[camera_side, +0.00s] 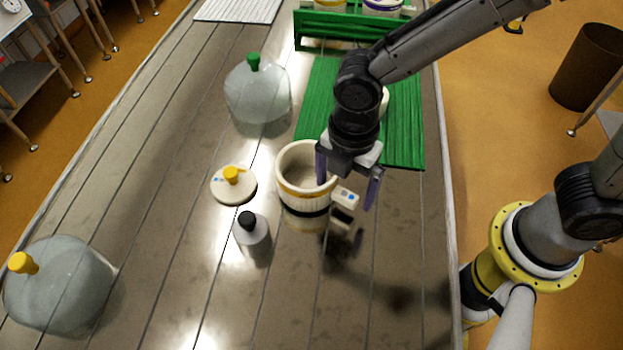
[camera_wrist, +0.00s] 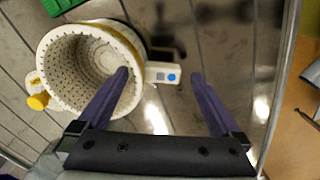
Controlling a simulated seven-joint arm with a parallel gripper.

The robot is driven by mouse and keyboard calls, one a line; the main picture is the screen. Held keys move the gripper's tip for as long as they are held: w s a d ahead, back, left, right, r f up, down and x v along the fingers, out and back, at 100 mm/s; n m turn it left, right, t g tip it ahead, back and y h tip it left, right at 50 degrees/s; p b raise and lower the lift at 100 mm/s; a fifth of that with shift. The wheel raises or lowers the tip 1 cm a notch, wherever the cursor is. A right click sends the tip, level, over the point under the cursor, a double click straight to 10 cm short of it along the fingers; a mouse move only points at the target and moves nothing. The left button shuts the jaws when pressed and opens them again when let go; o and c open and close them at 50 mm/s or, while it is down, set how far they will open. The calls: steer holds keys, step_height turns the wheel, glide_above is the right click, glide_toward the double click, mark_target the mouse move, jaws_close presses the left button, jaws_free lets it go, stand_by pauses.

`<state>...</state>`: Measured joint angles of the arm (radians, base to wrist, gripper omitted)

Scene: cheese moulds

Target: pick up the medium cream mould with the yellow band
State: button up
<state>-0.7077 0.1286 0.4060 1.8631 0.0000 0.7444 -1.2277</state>
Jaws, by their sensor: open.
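The cream mould with a yellow band (camera_side: 292,185) stands upright on the table, its open top up. In the wrist view the mould (camera_wrist: 60,80) is at upper left, with a perforated inside. My gripper (camera_side: 346,182) is open and empty at the mould's right side. In the wrist view the left finger of my gripper (camera_wrist: 158,74) overlaps the mould's right rim; the right finger is clear of it. I cannot tell whether the left finger touches the mould. A small white tab with a blue mark (camera_side: 346,197) lies between the fingers, against or attached to the mould's right side.
Left of the mould are a cream lid with a yellow knob (camera_side: 233,186) and a black-capped bottle (camera_side: 252,236). Large clear jars have green (camera_side: 257,95) and yellow caps (camera_side: 60,290). A green board (camera_side: 403,125) and green rack (camera_side: 330,30) stand behind. The front right table is clear.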

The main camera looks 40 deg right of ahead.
steer(key=shift+f, duration=1.2)
jaws_close()
